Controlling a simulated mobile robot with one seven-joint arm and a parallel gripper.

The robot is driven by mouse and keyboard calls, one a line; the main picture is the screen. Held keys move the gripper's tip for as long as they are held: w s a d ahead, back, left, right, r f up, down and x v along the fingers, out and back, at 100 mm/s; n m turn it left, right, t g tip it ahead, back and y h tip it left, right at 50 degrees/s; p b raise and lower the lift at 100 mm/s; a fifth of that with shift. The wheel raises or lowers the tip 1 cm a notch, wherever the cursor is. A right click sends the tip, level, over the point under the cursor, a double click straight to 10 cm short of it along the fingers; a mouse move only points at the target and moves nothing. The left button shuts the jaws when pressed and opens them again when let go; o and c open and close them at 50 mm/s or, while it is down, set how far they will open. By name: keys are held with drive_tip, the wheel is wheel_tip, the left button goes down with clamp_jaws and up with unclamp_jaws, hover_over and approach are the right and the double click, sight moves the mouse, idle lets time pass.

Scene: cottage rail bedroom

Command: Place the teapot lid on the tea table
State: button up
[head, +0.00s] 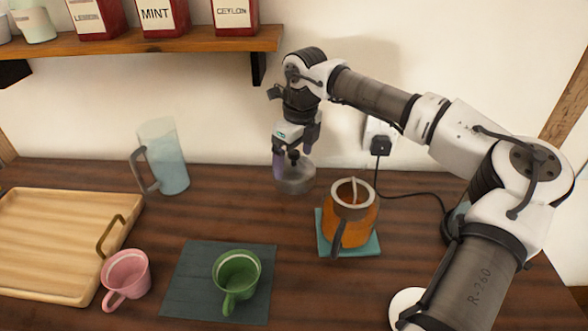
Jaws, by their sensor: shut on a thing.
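My gripper (294,155) points down above the back of the wooden tea table (215,217). It is shut on the dark knob of the teapot lid (296,180), a greyish, see-through round lid. The lid hangs below the fingers, to the left of and behind the teapot. I cannot tell whether its underside touches the table. The orange teapot (345,224) stands open on a teal mat (371,246), its pale rim and inside showing.
A green cup (236,275) stands on a dark mat (189,291). A pink cup (126,272) is beside a wooden tray (50,250) at left. A blue glass pitcher (168,170) stands at the back. A black cord (405,196) runs behind the teapot. A shelf (190,43) holds red tins.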

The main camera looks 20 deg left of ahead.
drive_tip(key=shift+f+p, duration=0.5)
drive_tip(key=shift+f, duration=2.6)
drive_tip(key=o, duration=0.9)
drive_tip(key=shift+c, duration=0.2)
drive_tip(key=r, duration=0.4)
drive_tip(key=d+r+b, duration=0.1)
drive_tip(key=r, duration=0.7)
drive_tip(key=shift+s+d+r+b, duration=0.2)
drive_tip(key=shift+s+d+b, duration=0.05)
drive_tip(key=shift+b, duration=0.1)
